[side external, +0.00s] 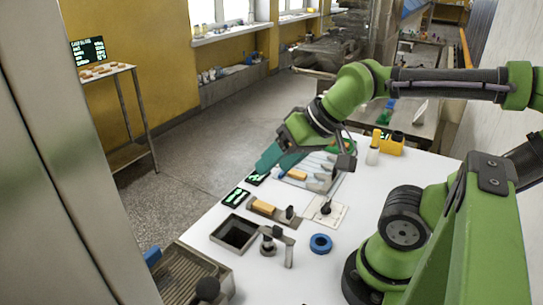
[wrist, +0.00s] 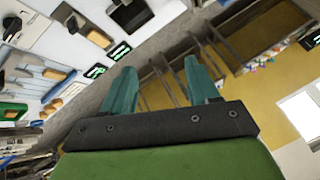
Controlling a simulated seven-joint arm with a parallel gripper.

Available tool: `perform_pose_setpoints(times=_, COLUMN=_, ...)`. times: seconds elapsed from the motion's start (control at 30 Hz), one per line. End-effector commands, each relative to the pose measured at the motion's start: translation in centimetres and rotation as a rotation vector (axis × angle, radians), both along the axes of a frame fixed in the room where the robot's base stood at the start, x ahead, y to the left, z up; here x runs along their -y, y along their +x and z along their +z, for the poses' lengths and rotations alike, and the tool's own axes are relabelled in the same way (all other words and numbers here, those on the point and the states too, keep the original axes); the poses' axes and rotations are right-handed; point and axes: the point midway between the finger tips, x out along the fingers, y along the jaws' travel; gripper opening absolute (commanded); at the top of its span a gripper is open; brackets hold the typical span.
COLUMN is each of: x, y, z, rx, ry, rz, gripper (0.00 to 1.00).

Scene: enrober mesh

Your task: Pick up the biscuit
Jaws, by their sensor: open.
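Two tan, biscuit-like blocks lie on the white table; I cannot tell for sure which is the biscuit. One tan block (side external: 264,206) is on a brownish plate near a dark knob; it seems to show in the wrist view (wrist: 98,38). The other tan block (side external: 297,174) is on a pale tray among long utensils, and also appears in the wrist view (wrist: 54,105). My gripper (side external: 266,162) is above the table's far left edge, tilted outward. In the wrist view its teal fingers (wrist: 158,70) are apart with nothing between them. Both blocks lie outside the jaws.
A square dark opening (side external: 237,234), a metal bracket (side external: 283,243), a blue ring (side external: 321,243) and a white plate with a dark knob (side external: 326,211) crowd the table. Small green-lit displays (side external: 236,197) lie by the edge. A ribbed tray (side external: 185,275) stands in front.

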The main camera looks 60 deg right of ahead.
Motion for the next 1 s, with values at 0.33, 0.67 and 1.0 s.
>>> perform_pose_setpoints(times=0.33, x=0.6, y=0.6, z=-1.1, rx=-0.051, ry=0.001, rz=-0.024, gripper=0.60)
perform_pose_setpoints(times=0.67, x=6.3, y=6.9, z=-4.7, rx=-0.358, ry=-0.117, rz=0.007, gripper=0.60)
perform_pose_setpoints(times=1.0, x=12.1, y=11.3, z=-7.4, rx=-0.589, ry=-0.265, rz=0.275, gripper=0.60)
